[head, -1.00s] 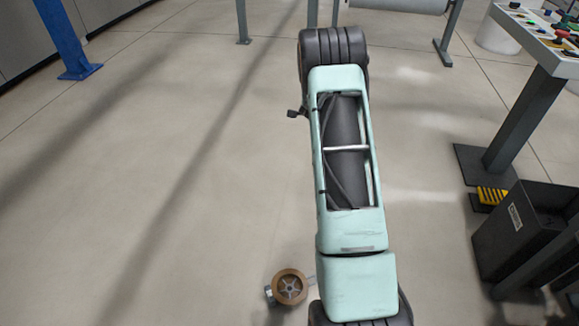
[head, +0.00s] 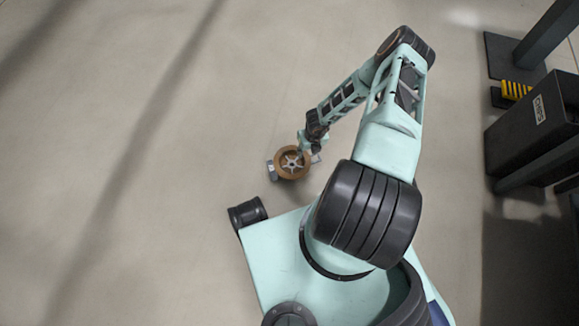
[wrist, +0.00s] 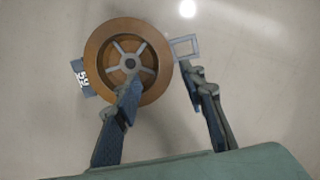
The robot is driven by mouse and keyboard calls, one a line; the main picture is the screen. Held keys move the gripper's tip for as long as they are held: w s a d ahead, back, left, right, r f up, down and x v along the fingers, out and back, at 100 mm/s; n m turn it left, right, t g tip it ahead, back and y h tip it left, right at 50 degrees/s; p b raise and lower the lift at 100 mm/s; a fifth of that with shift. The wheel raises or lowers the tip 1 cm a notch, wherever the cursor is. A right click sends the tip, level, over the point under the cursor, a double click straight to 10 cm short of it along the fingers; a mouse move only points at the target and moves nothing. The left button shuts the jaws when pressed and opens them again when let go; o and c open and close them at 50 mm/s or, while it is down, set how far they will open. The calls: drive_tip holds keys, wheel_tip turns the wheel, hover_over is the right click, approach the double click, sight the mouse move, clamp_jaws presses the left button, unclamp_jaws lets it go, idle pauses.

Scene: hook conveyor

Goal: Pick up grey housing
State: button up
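One part lies on the floor: a round brown-orange ring with grey spokes and hub (head: 291,162), with a blue-grey labelled block (wrist: 78,78) on its left side and a grey rectangular loop (wrist: 186,46) on its right. The ring also shows in the wrist view (wrist: 96,50). I cannot tell which portion is the grey housing; no other grey housing shows. My gripper (wrist: 161,84) is open, with nothing held. In the wrist view its left finger overlaps the hub and lower ring. Its right finger is outside the ring, below the loop. Contact cannot be told.
A dark bin (head: 535,120) with a label stands at the right, near a grey post on a dark base plate (head: 505,68). A yellow striped piece (head: 516,90) is beside them. The floor (head: 120,150) left of the part is clear.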

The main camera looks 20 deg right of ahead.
sight(306, 157)
drive_tip(key=f+b, duration=0.1)
drive_tip(key=f, duration=0.2)
drive_tip(key=w+f+b, duration=0.1)
drive_tip(key=f+b, duration=0.2)
drive_tip(key=f, duration=0.2)
drive_tip(key=shift+w+d+f, duration=0.2)
drive_tip(key=shift+w+f, duration=0.05)
drive_tip(key=shift+f, duration=0.1)
drive_tip(key=shift+r, duration=0.1)
clamp_jaws()
